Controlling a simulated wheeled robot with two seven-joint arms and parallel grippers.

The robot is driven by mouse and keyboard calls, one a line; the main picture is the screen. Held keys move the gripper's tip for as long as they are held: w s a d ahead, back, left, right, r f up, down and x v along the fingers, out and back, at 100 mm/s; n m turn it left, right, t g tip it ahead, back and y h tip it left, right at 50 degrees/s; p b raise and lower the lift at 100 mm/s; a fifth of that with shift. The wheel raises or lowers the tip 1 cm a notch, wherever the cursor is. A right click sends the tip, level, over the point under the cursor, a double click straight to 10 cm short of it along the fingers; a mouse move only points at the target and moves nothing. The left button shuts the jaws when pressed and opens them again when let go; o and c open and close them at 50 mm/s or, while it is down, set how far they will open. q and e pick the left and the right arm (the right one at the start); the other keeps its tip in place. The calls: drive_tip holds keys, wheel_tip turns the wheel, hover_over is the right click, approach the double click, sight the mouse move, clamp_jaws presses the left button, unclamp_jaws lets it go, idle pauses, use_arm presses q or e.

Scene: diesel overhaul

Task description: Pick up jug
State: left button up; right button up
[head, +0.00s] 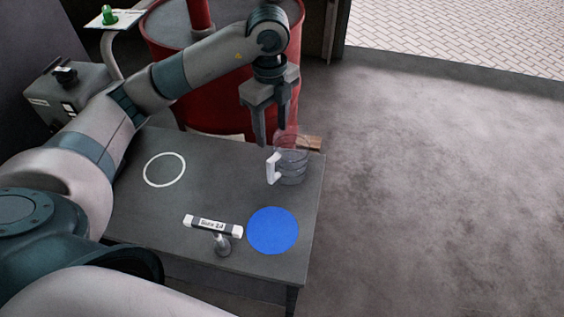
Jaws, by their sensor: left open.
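The jug (291,168) stands upright near the far right corner of the grey table. It is a small grey see-through jug with a white handle on its left side, and something reddish and see-through shows at its top. My left gripper (270,143) points down just above and to the left of the jug, near the handle. Its fingers are apart with nothing between them. I cannot tell whether a finger touches the jug. My right gripper is not in view.
The table (215,185) bears a white ring (164,170), a blue disc (272,231) and a labelled bar on a stand (213,226). A red drum (190,100) stands behind it. The floor to the right is clear.

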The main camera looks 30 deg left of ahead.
sight(273, 157)
use_arm(q)
wheel_tip(273, 157, down, 9)
drive_tip(key=shift+s+d+p, duration=0.1)
drive_tip(key=shift+s+p, duration=0.05)
drive_tip(key=shift+p, duration=0.3)
wheel_tip(273, 157, down, 3)
drive_tip(key=shift+f, duration=0.1)
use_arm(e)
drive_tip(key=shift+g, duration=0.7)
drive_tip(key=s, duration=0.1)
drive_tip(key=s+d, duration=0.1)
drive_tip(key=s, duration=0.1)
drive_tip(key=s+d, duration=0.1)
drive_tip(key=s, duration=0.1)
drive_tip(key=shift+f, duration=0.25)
use_arm(q)
drive_tip(key=shift+p, duration=0.3)
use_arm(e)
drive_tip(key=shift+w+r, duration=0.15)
